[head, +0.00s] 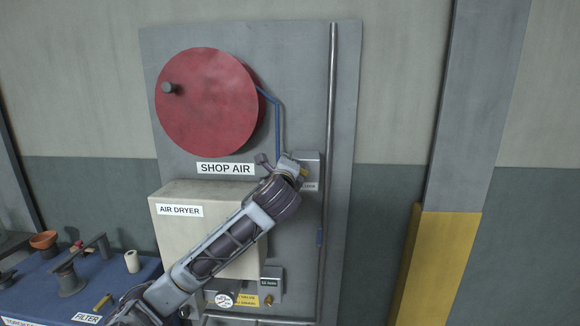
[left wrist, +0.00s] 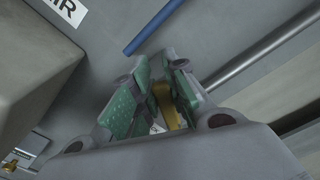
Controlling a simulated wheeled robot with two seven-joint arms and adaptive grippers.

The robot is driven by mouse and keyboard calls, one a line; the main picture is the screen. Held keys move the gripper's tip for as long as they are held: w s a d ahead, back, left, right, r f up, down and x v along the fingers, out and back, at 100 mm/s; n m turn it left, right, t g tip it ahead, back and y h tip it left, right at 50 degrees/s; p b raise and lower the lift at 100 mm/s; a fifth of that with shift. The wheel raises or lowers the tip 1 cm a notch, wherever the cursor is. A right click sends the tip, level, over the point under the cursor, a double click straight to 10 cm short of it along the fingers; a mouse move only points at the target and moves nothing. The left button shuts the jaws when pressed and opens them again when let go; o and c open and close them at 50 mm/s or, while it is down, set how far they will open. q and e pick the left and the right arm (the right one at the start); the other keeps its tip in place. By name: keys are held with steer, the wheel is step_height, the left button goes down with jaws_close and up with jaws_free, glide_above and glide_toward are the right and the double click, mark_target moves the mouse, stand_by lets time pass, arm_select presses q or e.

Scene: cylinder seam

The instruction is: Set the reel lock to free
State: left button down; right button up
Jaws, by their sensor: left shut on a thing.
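A large red reel (head: 206,103) with a dark knob is mounted on the grey wall panel, above the SHOP AIR label (head: 225,168). A small grey plate (head: 310,160), apparently the reel lock, sits to the right of that label; my left gripper covers most of it and its lettering cannot be read. My left gripper (head: 285,165) is at this plate. In the left wrist view its green-padded fingers (left wrist: 162,90) are closed around a yellow handle (left wrist: 166,106), seen only in part. The handle's setting cannot be told. My right gripper is out of view.
A blue hose (head: 277,125) and a vertical pipe (head: 330,110) run close to the gripper. A blue bench (head: 40,290) with parts stands lower left. A gauge (head: 224,300) is low on the panel.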

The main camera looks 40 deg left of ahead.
arm_select(q)
steer(key=shift+f+n, duration=0.35)
steer(key=shift+n, duration=0.25)
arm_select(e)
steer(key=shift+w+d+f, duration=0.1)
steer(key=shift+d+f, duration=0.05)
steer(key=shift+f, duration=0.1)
arm_select(q)
steer(key=c, duration=1.4)
jaws_free()
steer(key=shift+s+a, duration=0.1)
steer(key=shift+s, duration=0.05)
steer(key=shift+r, duration=5)
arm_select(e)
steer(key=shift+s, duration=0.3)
